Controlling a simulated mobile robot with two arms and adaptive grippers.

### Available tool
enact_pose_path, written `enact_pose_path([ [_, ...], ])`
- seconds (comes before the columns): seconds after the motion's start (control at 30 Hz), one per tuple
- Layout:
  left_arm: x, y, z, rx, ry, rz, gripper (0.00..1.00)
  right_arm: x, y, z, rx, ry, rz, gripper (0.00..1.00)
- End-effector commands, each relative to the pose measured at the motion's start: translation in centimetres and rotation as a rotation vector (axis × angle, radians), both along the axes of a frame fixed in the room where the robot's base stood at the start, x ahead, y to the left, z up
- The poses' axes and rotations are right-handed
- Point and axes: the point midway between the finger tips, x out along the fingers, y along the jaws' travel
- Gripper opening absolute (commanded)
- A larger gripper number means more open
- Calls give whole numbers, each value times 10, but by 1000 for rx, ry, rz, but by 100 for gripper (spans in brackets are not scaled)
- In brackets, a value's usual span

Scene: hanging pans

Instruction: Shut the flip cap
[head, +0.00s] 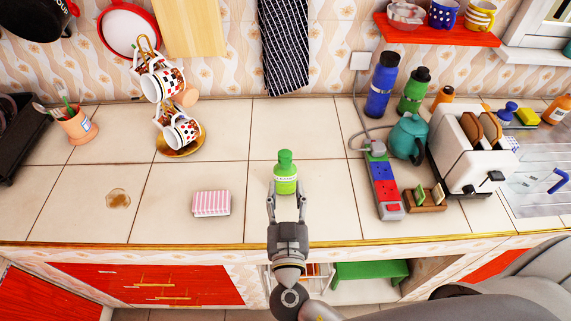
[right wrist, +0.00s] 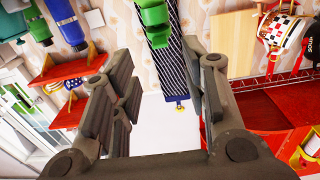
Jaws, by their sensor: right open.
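A green bottle (head: 286,180) with a darker green cap (head: 285,156) stands upright on the tiled counter, near the middle. I cannot tell whether the flip cap is open or shut. My right gripper (head: 286,195) is open and empty, in front of the bottle on the near side. Its two fingertips show to the left and right of the bottle's lower part; I cannot tell whether they touch it. In the right wrist view, which is upside down, the bottle (right wrist: 153,18) shows at the top, beyond my spread fingers (right wrist: 165,80). My left gripper is not in view.
A pink striped box (head: 211,203) lies left of the bottle. A power strip (head: 383,181), a teal kettle (head: 407,138) and a white toaster (head: 470,150) stand to the right. A mug stand (head: 181,150) is at the back left. The counter around the bottle is clear.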

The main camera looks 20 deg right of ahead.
Motion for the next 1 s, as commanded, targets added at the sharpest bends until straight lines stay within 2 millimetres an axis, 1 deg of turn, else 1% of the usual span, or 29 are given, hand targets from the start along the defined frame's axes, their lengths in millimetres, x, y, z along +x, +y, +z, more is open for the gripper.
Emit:
enact_pose_path([
  [0.03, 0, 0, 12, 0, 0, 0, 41, 11, -2, 7, -3, -2, 1, 41],
  [0.1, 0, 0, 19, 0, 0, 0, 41, 24, -7, 7, -2, -1, -1, 41],
  [0.3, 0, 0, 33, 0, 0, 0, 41, 54, -15, 4, -1, 0, 0, 41],
  [0.4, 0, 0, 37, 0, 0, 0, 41, 63, -18, 3, -1, 0, 0, 41],
  [0.6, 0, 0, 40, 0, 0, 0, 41, 72, -21, 1, 1, 1, 0, 41],
  [0.87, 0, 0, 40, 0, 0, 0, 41, 72, -21, 0, 2, 2, -1, 41],
  [1.0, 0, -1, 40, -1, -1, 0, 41, 72, -21, 0, 2, 2, -1, 23],
])
